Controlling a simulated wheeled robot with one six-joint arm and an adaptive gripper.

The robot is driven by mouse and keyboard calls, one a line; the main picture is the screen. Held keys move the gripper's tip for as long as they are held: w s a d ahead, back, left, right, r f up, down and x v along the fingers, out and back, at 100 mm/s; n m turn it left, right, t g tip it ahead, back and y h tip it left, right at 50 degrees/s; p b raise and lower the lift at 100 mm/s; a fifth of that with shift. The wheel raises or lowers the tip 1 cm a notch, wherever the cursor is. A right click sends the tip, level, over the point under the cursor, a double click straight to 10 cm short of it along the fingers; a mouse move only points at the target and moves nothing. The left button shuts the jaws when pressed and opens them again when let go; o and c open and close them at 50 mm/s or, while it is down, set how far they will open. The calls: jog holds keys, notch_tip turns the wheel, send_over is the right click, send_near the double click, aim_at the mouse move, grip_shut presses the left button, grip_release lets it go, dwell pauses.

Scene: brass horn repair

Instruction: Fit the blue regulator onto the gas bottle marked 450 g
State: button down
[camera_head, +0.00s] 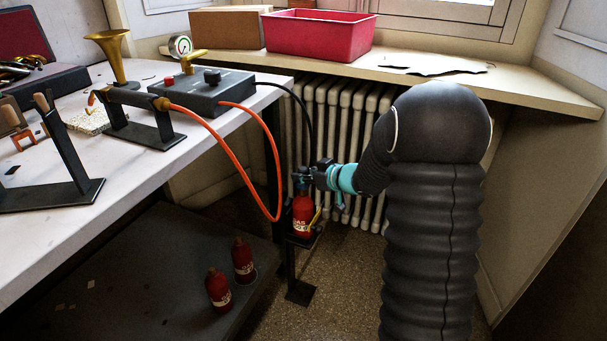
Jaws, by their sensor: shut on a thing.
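My gripper (309,178) is at the end of my arm, right of the bench corner. It is shut on the small blue regulator (302,185), which is mostly hidden by the fingers and very small here. The regulator is right above the top of a red gas bottle (303,213) standing upright on a small dark stand. I cannot tell whether the two touch or are joined. Two more red gas bottles (218,289) (243,260) stand on the dark lower shelf. The weight marks on the bottles are too small to read.
An orange hose (235,160) loops down from the grey control box (207,92) on the white bench (60,235), close to the left of my gripper. A white radiator (345,105) stands behind. The windowsill holds a red tub (318,36).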

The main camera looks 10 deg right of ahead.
jog(key=shift+f, duration=0.1)
dwell(0.3)
jog(key=shift+c, duration=1.6)
grip_release()
jog(key=shift+r+p, duration=0.45)
jog(key=shift+r, duration=3.05)
